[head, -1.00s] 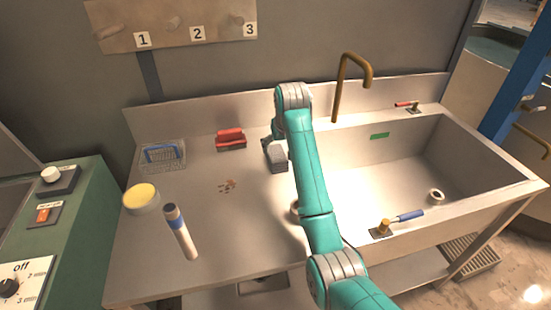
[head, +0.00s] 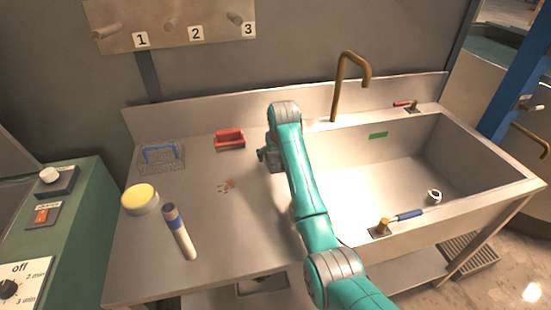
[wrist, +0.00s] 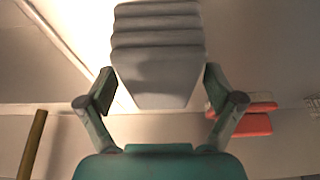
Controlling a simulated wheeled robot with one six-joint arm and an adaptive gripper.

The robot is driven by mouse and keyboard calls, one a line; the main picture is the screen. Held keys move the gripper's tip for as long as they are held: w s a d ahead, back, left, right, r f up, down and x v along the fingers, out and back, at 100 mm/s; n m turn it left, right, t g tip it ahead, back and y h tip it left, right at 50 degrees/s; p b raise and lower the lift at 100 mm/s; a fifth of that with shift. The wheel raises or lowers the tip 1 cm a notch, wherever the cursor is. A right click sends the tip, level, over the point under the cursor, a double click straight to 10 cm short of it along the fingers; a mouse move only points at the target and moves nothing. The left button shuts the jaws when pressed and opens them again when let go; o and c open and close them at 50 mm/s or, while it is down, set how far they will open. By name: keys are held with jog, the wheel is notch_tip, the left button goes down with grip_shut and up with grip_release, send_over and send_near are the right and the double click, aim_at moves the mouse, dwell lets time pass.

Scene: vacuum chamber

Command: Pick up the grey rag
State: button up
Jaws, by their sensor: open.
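The grey rag (wrist: 158,65) is a folded, ridged bundle in the wrist view. Its lower end lies between the two fingertips of my gripper (wrist: 159,82). The fingers are spread, one on each side of the rag; I cannot tell whether either touches it. In the head view my gripper (head: 268,158) is low over the counter, left of the sink. My arm covers much of that spot, and I cannot make out the rag there.
Brown bits (head: 226,186) lie mid-counter. The sink (head: 400,165) and brass faucet (head: 345,85) are right.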

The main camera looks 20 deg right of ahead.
jog(key=shift+f, duration=0.25)
dwell(0.4)
jog(key=shift+c, duration=0.3)
jog(key=c, duration=1.2)
